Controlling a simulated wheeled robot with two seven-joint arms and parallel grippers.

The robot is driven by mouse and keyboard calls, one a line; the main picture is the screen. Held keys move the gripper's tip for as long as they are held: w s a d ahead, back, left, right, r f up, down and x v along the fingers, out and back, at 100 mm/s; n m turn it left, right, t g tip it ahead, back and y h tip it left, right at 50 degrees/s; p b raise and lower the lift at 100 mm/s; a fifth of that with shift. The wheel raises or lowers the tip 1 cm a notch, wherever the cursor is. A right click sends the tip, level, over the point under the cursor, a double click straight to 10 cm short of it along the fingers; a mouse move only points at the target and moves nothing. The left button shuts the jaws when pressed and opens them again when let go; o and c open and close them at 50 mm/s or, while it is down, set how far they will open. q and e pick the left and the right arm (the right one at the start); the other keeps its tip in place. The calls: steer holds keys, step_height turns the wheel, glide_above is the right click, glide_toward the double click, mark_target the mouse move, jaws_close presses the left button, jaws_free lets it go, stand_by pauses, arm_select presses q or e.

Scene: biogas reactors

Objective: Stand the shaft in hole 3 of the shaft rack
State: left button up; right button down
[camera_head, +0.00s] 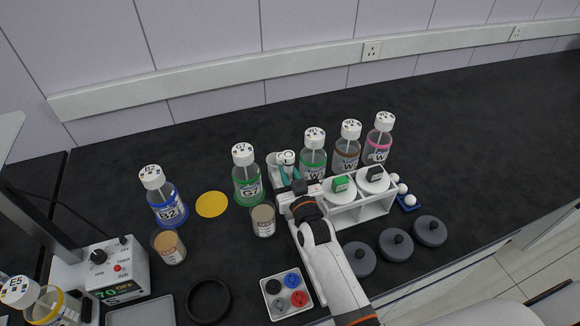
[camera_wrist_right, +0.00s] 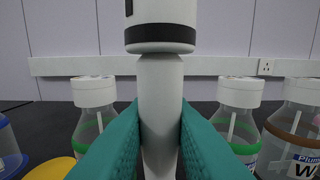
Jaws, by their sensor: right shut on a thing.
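My right gripper (camera_head: 287,178) has its teal fingers shut on the white shaft (camera_head: 287,157). In the right wrist view the shaft (camera_wrist_right: 160,105) stands upright between both fingers (camera_wrist_right: 159,140), with a thicker white head and a black band above them. The white shaft rack (camera_head: 358,213) lies just right of and under my right wrist. It bears two round white pieces, one with a green block (camera_head: 340,184) and one with a black block (camera_head: 375,173). My arm hides the rack's left part, and I cannot tell whether the shaft's lower end touches it. My left gripper is not in view.
Bottle G7 (camera_head: 247,184) stands close left of the gripper, and bottle B2 (camera_head: 167,207) farther left. Several bottles (camera_head: 346,154) stand behind the rack. Grey lids (camera_head: 396,244) lie in front of it, and a brown-filled cup (camera_head: 263,220) stands left of my arm. The back of the bench is clear.

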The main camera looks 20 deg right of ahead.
steer(key=shift+f, duration=0.15)
steer(key=shift+d+f+b, duration=0.2)
steer(key=shift+f+b, duration=0.65)
step_height(320, 180, down, 3)
steer(key=b, duration=0.2)
steer(key=shift+r+b, duration=0.2)
steer(key=shift+b, duration=0.1)
steer(key=shift+r, duration=0.1)
steer(key=shift+p, duration=0.5)
stand_by(0.6)
steer(key=shift+f+b, duration=0.6)
steer(key=shift+f, duration=0.6)
stand_by(2.8)
steer(key=c, duration=1.2)
jaws_free()
